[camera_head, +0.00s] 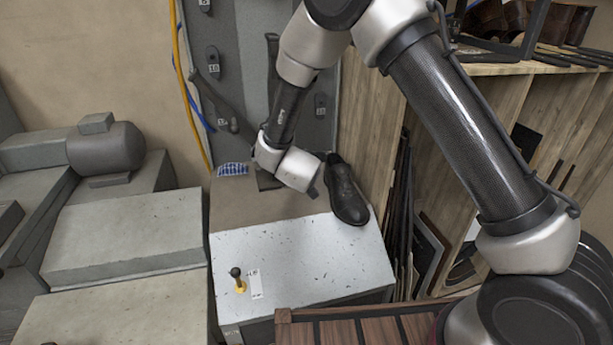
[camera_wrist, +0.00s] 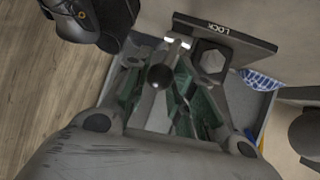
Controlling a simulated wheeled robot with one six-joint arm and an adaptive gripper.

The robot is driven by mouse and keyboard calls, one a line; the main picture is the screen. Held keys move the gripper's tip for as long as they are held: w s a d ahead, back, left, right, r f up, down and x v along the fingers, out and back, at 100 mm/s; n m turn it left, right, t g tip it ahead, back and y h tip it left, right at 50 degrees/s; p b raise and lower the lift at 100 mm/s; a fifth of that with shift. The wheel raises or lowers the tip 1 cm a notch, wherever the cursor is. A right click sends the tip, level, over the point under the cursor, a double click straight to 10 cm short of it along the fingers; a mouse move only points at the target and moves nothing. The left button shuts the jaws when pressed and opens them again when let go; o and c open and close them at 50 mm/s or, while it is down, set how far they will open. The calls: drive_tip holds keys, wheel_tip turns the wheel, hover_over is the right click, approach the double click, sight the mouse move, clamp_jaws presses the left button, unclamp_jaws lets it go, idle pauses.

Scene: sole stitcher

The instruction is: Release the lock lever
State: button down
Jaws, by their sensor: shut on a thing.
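In the wrist view a lever with a black ball knob (camera_wrist: 160,77) and a pale metal rod stands beside a dark plate (camera_wrist: 258,46) marked LOCK. My gripper (camera_wrist: 163,88), with green-lined fingers, is shut on this lock lever; the knob sits between the fingers. The rod runs from the knob up toward the plate. In the head view the gripper and lever are hidden behind my wrist, at the machine's rear worktop.
A black shoe (camera_head: 345,192) is close to the right of my wrist, on the machine. A blue checked cloth (camera_head: 233,169) lies left. Wooden shelving (camera_head: 370,130) bounds the right.

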drive_tip(key=shift+w+a+r, duration=0.15)
drive_tip(key=shift+w+r, duration=0.5)
drive_tip(key=shift+w, duration=0.15)
drive_tip(key=shift+w+a+r, duration=0.15)
drive_tip(key=shift+w+r, duration=0.5)
drive_tip(key=shift+w, duration=0.2)
drive_tip(key=c, duration=1.3)
unclamp_jaws()
drive_tip(key=shift+o, duration=0.6)
drive_tip(key=shift+f, duration=0.2)
drive_tip(key=shift+s+r, duration=0.1)
drive_tip(key=shift+s, duration=0.25)
drive_tip(key=v, duration=1.1)
drive_tip(key=shift+s+r, duration=0.15)
drive_tip(key=shift+s, duration=0.05)
